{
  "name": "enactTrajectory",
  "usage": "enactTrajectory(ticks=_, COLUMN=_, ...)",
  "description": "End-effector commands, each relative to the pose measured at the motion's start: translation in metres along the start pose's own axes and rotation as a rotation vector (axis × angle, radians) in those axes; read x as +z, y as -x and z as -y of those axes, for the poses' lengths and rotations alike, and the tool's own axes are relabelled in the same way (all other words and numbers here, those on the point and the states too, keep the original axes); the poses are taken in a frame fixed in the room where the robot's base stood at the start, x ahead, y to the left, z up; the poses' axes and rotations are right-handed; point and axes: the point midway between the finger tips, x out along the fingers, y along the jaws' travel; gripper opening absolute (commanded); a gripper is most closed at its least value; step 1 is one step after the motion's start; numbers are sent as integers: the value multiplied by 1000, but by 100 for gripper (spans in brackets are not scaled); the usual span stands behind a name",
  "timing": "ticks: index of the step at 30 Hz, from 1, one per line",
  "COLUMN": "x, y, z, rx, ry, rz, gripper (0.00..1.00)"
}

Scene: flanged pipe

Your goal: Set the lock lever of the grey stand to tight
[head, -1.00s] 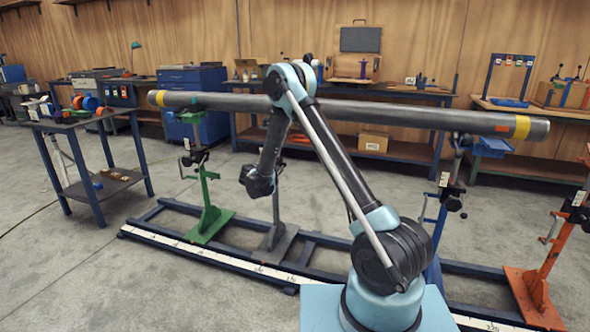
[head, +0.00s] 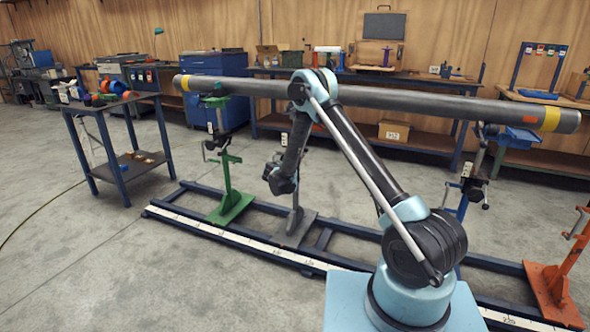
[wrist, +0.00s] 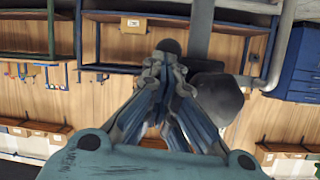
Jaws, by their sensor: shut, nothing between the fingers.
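The grey stand (head: 296,230) stands on the dark blue rail frame, between the green and blue stands. Its base and lower post show in the head view. Its upper part is mostly behind my arm, and I cannot make out its lock lever or the lever's setting. My gripper (wrist: 163,70) shows in the wrist view with its fingers drawn together and nothing between them. In the head view the dark end of my arm hangs just left of the grey stand's post, below the pipe; I cannot tell whether it touches the stand.
A long grey pipe (head: 400,101) with yellow bands runs across above the stands. The green stand (head: 232,205) is left, the blue stand (head: 472,185) right, and an orange stand (head: 550,285) farther right. A side table (head: 108,104) stands left. Open floor lies in front of the rail (head: 240,243).

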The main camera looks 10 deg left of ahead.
Motion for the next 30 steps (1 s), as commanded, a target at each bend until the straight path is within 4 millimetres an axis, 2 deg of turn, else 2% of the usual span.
enactTrajectory(ticks=1, x=1, y=-6, z=-4, rx=11, ry=-3, rz=3, gripper=0)
enactTrajectory(ticks=12, x=6, y=-10, z=-2, rx=11, ry=-1, rz=10, gripper=0)
enactTrajectory(ticks=17, x=-4, y=-8, z=-3, rx=11, ry=-1, rz=9, gripper=0)
enactTrajectory(ticks=24, x=-44, y=10, z=-8, rx=10, ry=-4, rz=-5, gripper=0)
enactTrajectory(ticks=30, x=-15, y=46, z=-7, rx=2, ry=-2, rz=-5, gripper=0)
